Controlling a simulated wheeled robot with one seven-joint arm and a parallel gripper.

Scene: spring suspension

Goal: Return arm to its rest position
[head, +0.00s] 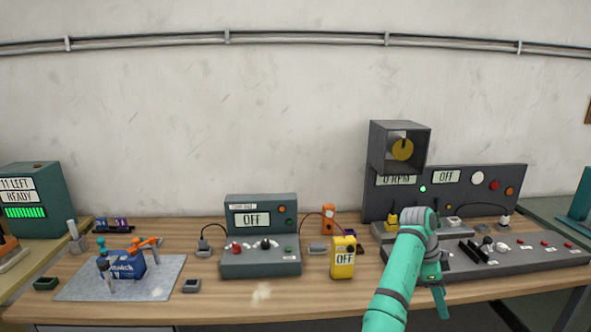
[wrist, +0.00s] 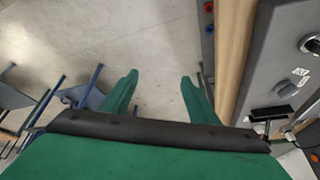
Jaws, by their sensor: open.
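My arm is teal with dark bands and rises from the bottom of the head view, in front of the right half of the workbench (head: 320,292). My gripper (head: 440,302) hangs low near the bench's front edge, beside the forearm, with its fingers pointing down. In the wrist view my gripper (wrist: 158,88) has two green fingers spread wide apart with nothing between them. Below the fingers is pale floor (wrist: 150,40). The bench edge (wrist: 232,50) runs along the right of the fingers.
A long grey control panel (head: 500,262) lies right of my gripper. A yellow meter reading OFF (head: 343,265) and a grey box reading OFF (head: 260,262) stand to its left. A grey mat (head: 75,290) bears a blue block (head: 128,266). Blue-legged furniture (wrist: 85,98) stands on the floor.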

